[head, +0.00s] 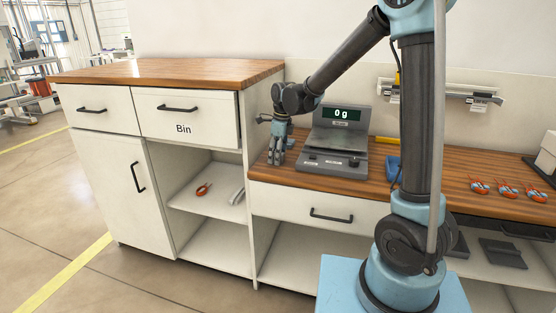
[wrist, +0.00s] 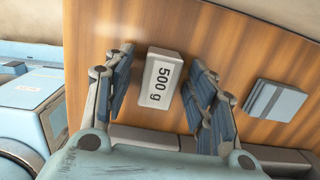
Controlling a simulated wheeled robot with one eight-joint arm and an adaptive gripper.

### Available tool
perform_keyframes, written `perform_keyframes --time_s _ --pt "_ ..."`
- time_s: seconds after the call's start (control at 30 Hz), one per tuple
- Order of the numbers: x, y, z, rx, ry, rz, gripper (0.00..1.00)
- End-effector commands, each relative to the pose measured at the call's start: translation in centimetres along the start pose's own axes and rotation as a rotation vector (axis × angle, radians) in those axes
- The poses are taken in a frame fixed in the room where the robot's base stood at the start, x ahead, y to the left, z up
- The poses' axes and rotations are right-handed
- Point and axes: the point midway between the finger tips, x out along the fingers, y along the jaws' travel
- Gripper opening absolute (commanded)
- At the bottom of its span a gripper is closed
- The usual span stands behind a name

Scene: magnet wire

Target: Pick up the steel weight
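The steel weight (wrist: 163,85) is a pale grey block marked "500 g". In the wrist view it lies on the wooden counter, between the two finger groups of my gripper (wrist: 164,92). The fingers are spread, with bare wood showing between them and the weight on both sides. In the head view my gripper (head: 277,156) points down at the left end of the counter, left of the scale. I cannot make out the weight in the head view; my gripper seems to hide it.
The scale (head: 338,148) reads "0 g" just right of my gripper. A taller cabinet (head: 180,120) marked "Bin" stands close on the left. Several red-and-blue items (head: 508,189) lie at the right of the wooden counter (head: 445,170).

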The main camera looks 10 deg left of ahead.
Motion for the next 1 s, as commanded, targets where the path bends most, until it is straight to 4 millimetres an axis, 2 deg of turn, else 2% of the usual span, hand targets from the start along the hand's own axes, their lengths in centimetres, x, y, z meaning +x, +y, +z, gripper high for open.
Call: perform_keyframes --time_s 0.03,0.2,0.67,1.0 --pt "0.0 0.0 0.0 0.000 0.000 0.000 0.38" --pt "0.0 0.0 0.0 0.000 0.000 0.000 0.00" --pt "-0.7 0.0 -0.3 0.001 0.000 0.000 0.00" --pt "-5.6 0.0 0.3 0.000 0.000 0.000 0.00"
